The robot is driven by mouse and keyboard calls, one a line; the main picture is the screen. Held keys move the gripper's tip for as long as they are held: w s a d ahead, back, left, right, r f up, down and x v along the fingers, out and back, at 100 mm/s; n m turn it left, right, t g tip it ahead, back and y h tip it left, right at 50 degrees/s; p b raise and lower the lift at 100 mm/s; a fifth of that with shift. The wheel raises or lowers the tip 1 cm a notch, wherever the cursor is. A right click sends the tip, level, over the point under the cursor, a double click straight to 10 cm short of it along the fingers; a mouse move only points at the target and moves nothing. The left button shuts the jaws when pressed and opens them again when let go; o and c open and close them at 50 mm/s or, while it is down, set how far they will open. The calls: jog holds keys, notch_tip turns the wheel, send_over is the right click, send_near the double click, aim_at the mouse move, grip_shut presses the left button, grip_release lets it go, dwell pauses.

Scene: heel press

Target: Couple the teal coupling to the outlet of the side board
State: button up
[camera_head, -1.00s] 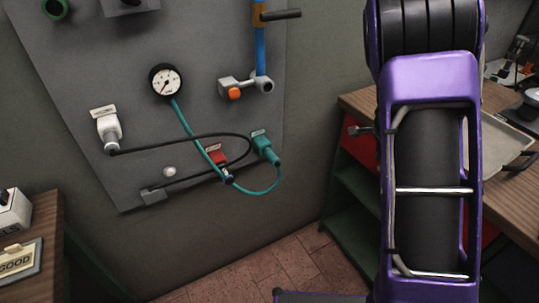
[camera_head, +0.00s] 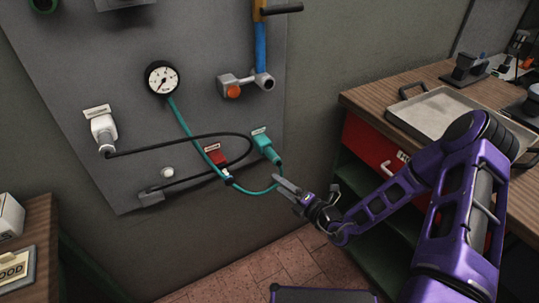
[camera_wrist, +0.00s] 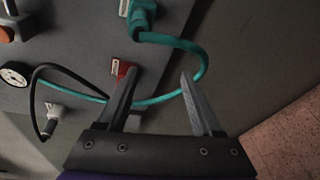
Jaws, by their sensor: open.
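The teal coupling (camera_head: 266,146) is at the lower right of the grey board, beside a small pale label. It also shows at the top of the wrist view (camera_wrist: 142,14). A teal hose (camera_head: 187,126) runs from the gauge, past a red fitting (camera_head: 217,158), and loops up to the coupling's lower end. Whether the coupling is seated in a socket or only held there, I cannot tell. My gripper (camera_head: 281,186) is open and empty, just below and right of the coupling, near the hose loop. In the wrist view its fingers (camera_wrist: 158,76) point toward the board, with the hose crossing behind.
A white plug (camera_head: 104,133) with a black cable (camera_head: 190,140) that loops near the red fitting, a gauge (camera_head: 162,78) and a valve with an orange knob (camera_head: 233,91) are on the board. A workbench with a grey tray (camera_head: 440,112) stands right; another bench is at the left.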

aim_at(272, 156)
jog(key=r+m+t, duration=0.1)
jog(key=w+d+r+m+t+h, duration=0.1)
jog(key=m, duration=0.1)
jog(key=w+r+m+t, duration=0.1)
jog(key=m, duration=0.1)
jog(key=shift+w+d+r+h, duration=0.15)
jog(key=shift+w+d+h, duration=0.05)
jog(key=shift+d+h, duration=0.1)
jog(key=shift+a, duration=0.1)
jog(key=shift+w+a+f+b, duration=0.2)
jog(key=shift+w+a+b, duration=0.2)
jog(key=shift+w+b, duration=0.1)
jog(key=x, duration=0.5)
jog(key=shift+w+a+r+b, duration=0.2)
jog(key=shift+w+r+b, duration=0.05)
jog(key=shift+w+b, duration=0.1)
jog(key=shift+x, duration=0.95)
jog(key=shift+p, duration=0.85)
grip_shut()
